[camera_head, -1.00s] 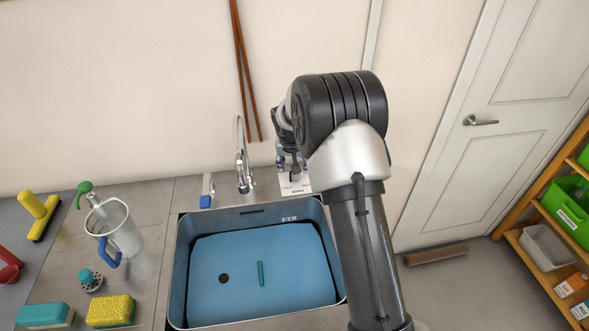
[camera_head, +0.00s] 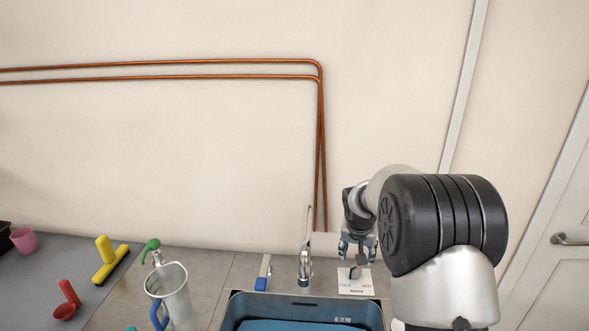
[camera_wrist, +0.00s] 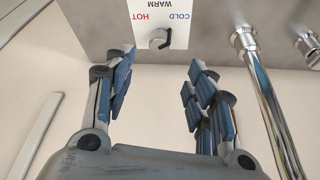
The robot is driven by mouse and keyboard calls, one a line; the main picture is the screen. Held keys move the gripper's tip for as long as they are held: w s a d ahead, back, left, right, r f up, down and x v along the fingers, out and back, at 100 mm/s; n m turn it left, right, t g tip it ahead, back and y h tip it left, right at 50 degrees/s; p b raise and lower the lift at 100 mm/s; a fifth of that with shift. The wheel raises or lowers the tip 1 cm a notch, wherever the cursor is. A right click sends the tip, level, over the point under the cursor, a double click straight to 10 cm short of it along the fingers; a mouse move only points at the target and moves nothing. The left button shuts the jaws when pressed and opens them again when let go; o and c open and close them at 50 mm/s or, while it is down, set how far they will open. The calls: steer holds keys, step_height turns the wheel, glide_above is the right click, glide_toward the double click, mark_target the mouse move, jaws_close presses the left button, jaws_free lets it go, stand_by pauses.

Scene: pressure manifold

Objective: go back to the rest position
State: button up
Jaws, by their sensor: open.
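My gripper (camera_head: 358,251) is raised behind the sink, in front of the wall, beside the chrome faucet (camera_head: 305,255). In the wrist view its two blue-padded fingers (camera_wrist: 160,95) are spread apart with nothing between them. A white label plate (camera_head: 355,283) marked COLD, WARM and HOT lies behind the sink. In the wrist view the plate carries a round knob (camera_wrist: 159,39) with a dark lever. The knob lies beyond the fingertips, and I see no contact with it.
The sink (camera_head: 300,310) is at the bottom of the head view. Copper pipes (camera_head: 200,62) run along the wall. A door (camera_head: 560,210) is at the right.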

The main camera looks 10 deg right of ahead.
steer(key=s+a+r+n, duration=0.1)
steer(key=s+a+r, duration=0.2)
steer(key=s+r, duration=0.55)
steer(key=s+a+r+n, duration=0.1)
steer(key=s+a+r, duration=0.2)
steer(key=s+r, duration=0.55)
steer(key=s+a+f+n+y, duration=0.1)
steer(key=s+a, duration=0.1)
steer(key=s, duration=0.9)
steer(key=s+a+f+n+y, duration=0.1)
steer(key=s+a+n, duration=0.1)
steer(key=s, duration=0.9)
steer(key=shift+s+a+t, duration=0.3)
steer(key=shift+s+a, duration=0.1)
steer(key=shift+a, duration=0.25)
